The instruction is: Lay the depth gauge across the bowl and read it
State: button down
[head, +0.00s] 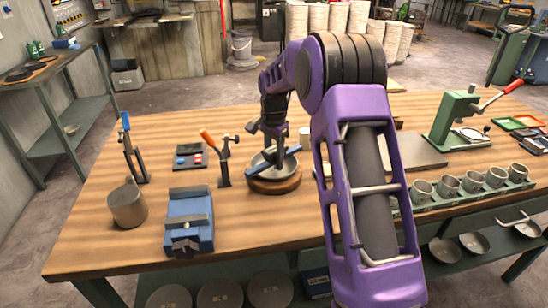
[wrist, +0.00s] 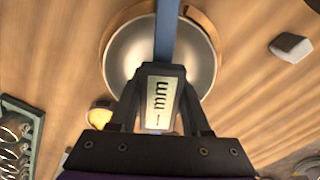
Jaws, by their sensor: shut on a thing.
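The depth gauge is a blue bar (head: 262,169) with a pale plate of dark marks that shows in the wrist view (wrist: 161,97). My gripper (head: 273,150) is shut on the gauge over the bowl; it also shows in the wrist view (wrist: 160,72). The metal bowl (head: 259,160) sits on a round wooden base (head: 275,185); its smooth inside shows in the wrist view (wrist: 128,55). The bar spans over the bowl, passing beyond its far rim in the wrist view. I cannot tell whether it touches the rim. The near rim is hidden by my gripper.
Left of the bowl stand an orange-handled clamp (head: 223,160), a blue vise (head: 190,222) and a metal cylinder (head: 127,207). Right are a tray of several cups (head: 470,190) and a green press (head: 455,120). The front middle of the table is clear.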

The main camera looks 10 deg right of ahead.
aim_at(274, 149)
jog(key=shift+c, duration=1.4)
grip_release()
notch_tip(274, 149, up, 17)
jog(key=p, duration=0.2)
jog(key=shift+r, duration=0.2)
